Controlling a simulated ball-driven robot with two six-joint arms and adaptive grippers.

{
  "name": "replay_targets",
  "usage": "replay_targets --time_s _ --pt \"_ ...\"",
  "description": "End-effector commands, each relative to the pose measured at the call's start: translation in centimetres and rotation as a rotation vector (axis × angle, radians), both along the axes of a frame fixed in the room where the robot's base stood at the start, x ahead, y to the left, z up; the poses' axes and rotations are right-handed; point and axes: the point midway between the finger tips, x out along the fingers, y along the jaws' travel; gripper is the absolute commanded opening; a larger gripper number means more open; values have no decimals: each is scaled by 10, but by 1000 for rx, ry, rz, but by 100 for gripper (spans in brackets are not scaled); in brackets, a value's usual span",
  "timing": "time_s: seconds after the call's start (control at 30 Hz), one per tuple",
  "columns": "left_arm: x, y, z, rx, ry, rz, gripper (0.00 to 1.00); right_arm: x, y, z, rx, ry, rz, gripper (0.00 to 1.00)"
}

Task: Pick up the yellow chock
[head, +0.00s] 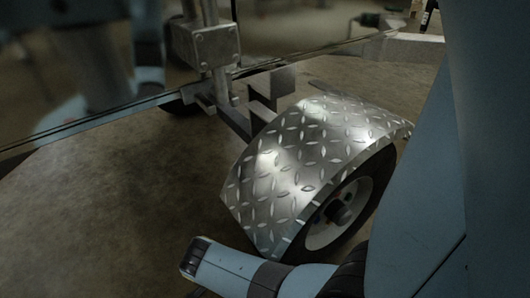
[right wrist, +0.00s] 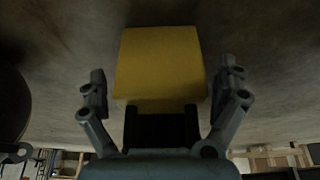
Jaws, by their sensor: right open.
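The yellow chock (right wrist: 160,62) shows in the right wrist view as a squared yellow block, straight in front of my right gripper (right wrist: 161,80). The gripper is open, with one finger on each side of the block and a gap between each finger and its sides. The fingers do not appear to touch it. A dark part covers the view just below its lower edge. I cannot tell exactly how deep the chock sits between the fingers. No chock shows in the head view. My left gripper is not seen.
A trailer wheel (head: 340,212) under a diamond-plate fender (head: 295,160) stands at centre right in the head view. A dark round shape (right wrist: 12,100) is at the left edge of the wrist view. Bare concrete floor (head: 110,210) lies left of the fender.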

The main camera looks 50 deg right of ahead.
Motion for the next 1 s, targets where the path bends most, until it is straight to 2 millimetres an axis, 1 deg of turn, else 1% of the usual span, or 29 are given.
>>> replay_targets --time_s 0.2,0.23,0.77,0.8,1.0 --pt "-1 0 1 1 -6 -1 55 1 0 0 0 -1 -1 100" --pt "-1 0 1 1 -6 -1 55 0 0 0 0 -1 -1 99" --pt "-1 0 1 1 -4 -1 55 0 0 0 0 0 0 29" --pt "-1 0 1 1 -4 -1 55 0 0 0 0 -1 0 26" --pt "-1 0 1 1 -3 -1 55 1 -1 0 -1 -2 1 26"
